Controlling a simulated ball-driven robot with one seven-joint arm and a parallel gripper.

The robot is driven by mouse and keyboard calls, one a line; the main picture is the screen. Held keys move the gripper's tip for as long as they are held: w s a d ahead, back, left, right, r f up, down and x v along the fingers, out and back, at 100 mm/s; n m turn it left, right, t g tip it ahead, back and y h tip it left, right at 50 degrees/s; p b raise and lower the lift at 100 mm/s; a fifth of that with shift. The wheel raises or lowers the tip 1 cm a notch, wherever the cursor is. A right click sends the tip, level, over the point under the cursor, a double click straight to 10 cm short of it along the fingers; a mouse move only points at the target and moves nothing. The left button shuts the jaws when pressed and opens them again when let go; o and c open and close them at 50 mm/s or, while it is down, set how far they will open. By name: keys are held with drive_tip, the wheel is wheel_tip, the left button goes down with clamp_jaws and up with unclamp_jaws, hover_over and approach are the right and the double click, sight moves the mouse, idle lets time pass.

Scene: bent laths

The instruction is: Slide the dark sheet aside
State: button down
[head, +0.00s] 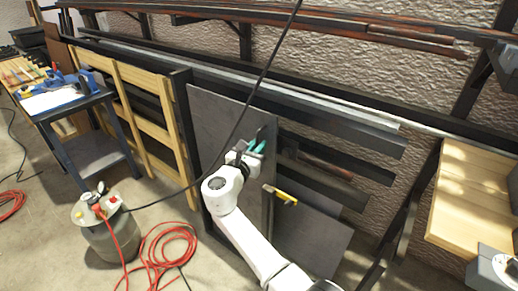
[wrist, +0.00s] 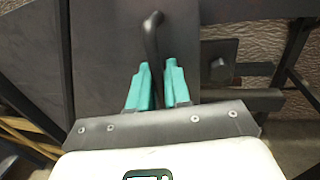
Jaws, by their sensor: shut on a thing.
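The dark sheet (head: 212,125) is a large flat grey panel that leans upright against the rack in the head view. It fills the left and middle of the wrist view (wrist: 105,40). A black bent handle (wrist: 152,38) stands out from its face. My gripper (head: 257,147) is at the sheet's upper right part. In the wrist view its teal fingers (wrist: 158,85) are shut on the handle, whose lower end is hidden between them.
A wooden slatted frame (head: 150,128) stands left of the sheet. Dark bars (head: 340,130) lie in the rack to the right, with a yellow-handled thing (head: 281,195) nearby. A grey canister (head: 108,235) and red hose (head: 165,250) are on the floor. A cable hangs across the sheet.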

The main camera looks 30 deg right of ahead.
drive_tip(key=c, duration=1.3)
unclamp_jaws()
drive_tip(key=p+v, duration=0.1)
drive_tip(key=v, duration=1)
drive_tip(key=shift+f, duration=0.1)
drive_tip(key=shift+s+d, duration=0.1)
